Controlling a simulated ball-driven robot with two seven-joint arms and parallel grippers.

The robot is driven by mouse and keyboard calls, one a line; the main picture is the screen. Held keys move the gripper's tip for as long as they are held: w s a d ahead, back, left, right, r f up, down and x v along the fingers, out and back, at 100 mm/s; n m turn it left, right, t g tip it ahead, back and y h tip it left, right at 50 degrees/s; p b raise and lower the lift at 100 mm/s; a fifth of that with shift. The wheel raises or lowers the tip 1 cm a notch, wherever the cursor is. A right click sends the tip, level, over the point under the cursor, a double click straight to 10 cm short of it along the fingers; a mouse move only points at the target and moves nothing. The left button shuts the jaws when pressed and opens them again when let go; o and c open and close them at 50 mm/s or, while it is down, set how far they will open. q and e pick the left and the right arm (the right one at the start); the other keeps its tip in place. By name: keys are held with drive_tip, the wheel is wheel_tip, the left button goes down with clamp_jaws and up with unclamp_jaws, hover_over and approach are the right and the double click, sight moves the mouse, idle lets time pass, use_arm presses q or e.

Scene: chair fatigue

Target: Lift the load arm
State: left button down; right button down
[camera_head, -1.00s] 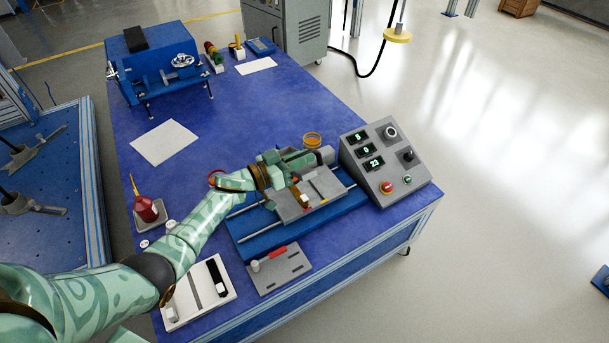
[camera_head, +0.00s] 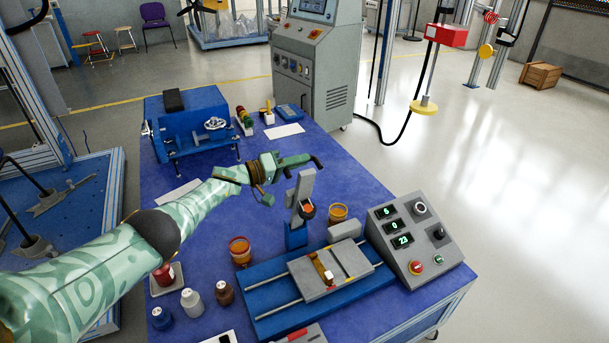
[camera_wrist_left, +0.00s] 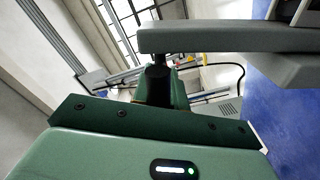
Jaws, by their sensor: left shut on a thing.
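The load arm (camera_head: 304,187) is a grey bar standing nearly upright on a blue bracket (camera_head: 296,236) behind the test rig. A round dark part with an orange-red face shows low on it. My left gripper (camera_head: 308,160) is at its top end, shut on what looks like its dark handle. In the left wrist view a black cylindrical piece (camera_wrist_left: 157,82) shows ahead of the gripper body; the exact grip is hard to see. The grey sliding carriage (camera_head: 322,278) below is uncovered, with a small brass-coloured piece on it. My right gripper is not in view.
A grey control box (camera_head: 413,240) stands right of the rig. A blue machine (camera_head: 190,130) is at the back of the table. Open air surrounds the raised gripper.

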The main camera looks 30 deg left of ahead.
use_arm(q)
drive_tip(key=shift+w+a, duration=0.5)
drive_tip(key=shift+a, duration=0.15)
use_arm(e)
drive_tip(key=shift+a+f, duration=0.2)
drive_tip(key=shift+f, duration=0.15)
use_arm(q)
drive_tip(key=c, duration=1.4)
unclamp_jaws()
drive_tip(key=shift+s, duration=0.1)
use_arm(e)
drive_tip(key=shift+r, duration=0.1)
